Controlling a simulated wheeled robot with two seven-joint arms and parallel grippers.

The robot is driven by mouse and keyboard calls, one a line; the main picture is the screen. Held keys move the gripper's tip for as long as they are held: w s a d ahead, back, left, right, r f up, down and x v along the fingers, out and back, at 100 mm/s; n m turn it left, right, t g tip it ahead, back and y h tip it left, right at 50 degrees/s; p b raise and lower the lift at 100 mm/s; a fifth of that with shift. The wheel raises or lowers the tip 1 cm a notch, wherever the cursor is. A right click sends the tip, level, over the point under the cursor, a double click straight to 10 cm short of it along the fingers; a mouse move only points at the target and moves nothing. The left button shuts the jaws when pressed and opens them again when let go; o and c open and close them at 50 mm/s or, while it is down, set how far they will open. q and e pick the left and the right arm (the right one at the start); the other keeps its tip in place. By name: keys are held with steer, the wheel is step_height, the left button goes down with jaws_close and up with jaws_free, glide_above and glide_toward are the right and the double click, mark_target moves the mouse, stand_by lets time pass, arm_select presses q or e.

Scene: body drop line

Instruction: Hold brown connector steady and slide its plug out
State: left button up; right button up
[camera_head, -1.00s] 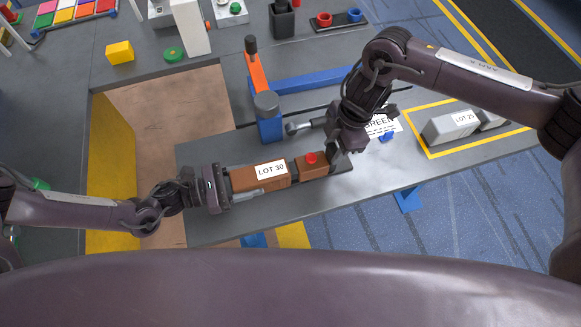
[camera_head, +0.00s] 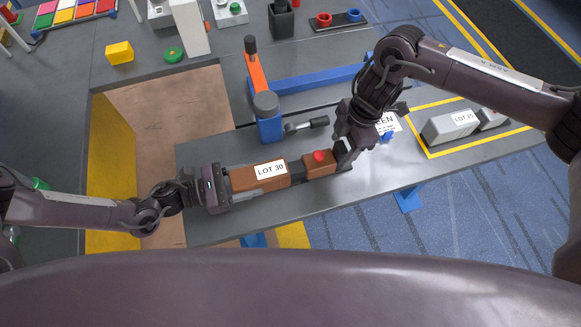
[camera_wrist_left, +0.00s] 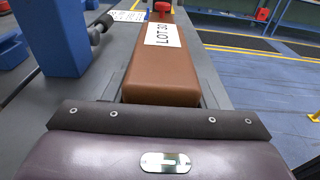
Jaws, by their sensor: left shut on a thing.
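The brown connector (camera_head: 243,179) with its LOT 30 label lies on the grey bench, and it runs away from the camera in the left wrist view (camera_wrist_left: 162,75). My left gripper (camera_head: 240,187) is shut on its left end, with a finger along each side. The brown plug (camera_head: 327,168), with a red button on top, is to the right, in line with the connector. A dark piece shows in the gap between the two. My right gripper (camera_head: 345,156) is shut on the plug's right end; its fingers partly hide that end.
A blue post with an orange lever (camera_head: 256,73) and a grey-handled clamp stands behind the connector. Grey LOT 25 connectors (camera_head: 450,127) lie inside a yellow outline on the right. A white card (camera_head: 388,122) and small blue piece are by the right gripper.

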arm_select(q)
steer(key=shift+s+a+f, duration=0.2)
steer(key=shift+f, duration=0.2)
arm_select(e)
steer(key=shift+a, duration=0.1)
steer(key=shift+r, duration=3.5)
arm_select(q)
steer(key=o, duration=1.3)
steer(key=shift+w+r, duration=0.1)
steer(key=shift+w, duration=0.05)
arm_select(e)
steer(key=shift+w+a, duration=0.1)
arm_select(q)
steer(key=shift+d, duration=0.1)
steer(key=shift+r, duration=0.1)
steer(key=v, duration=1.2)
